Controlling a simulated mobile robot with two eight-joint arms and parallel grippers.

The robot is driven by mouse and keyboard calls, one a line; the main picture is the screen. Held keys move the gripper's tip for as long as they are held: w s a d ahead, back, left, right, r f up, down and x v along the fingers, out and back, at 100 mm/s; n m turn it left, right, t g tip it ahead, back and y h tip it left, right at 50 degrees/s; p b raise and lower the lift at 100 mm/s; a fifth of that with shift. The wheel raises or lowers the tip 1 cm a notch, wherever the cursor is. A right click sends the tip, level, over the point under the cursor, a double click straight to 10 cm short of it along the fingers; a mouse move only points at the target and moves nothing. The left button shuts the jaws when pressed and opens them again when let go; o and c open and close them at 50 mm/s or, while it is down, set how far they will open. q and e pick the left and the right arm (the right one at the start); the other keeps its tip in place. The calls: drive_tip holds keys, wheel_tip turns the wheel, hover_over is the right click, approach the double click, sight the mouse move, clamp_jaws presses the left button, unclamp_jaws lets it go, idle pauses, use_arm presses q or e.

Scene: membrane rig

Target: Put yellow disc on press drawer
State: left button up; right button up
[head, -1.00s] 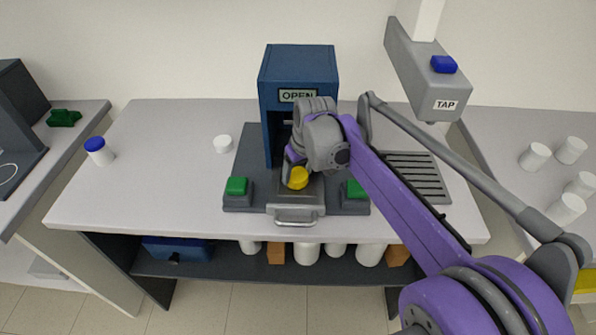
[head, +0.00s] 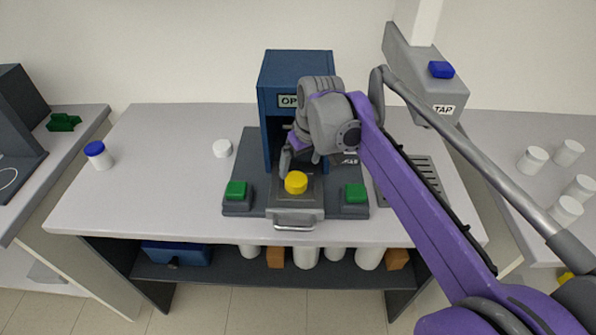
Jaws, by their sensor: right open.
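The yellow disc (head: 296,183) sits on the press drawer (head: 312,197), the grey plate with a silver handle that sticks out at the front of the blue press (head: 297,68). My right gripper (head: 300,165) is open, just above and behind the disc, and looks apart from it. The arm's wrist hides part of the press opening and part of its "OPEN" sign. My left gripper is not in view.
Green buttons (head: 236,190) and (head: 355,193) flank the drawer on the dark press base. A white cap (head: 222,148) and a blue-lidded jar (head: 98,154) stand to the left. The grey tap (head: 433,95) overhangs a drain grate on the right. The table's left front is clear.

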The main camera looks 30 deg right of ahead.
drive_tip(key=v, duration=0.5)
drive_tip(key=shift+r, duration=0.25)
idle(0.9)
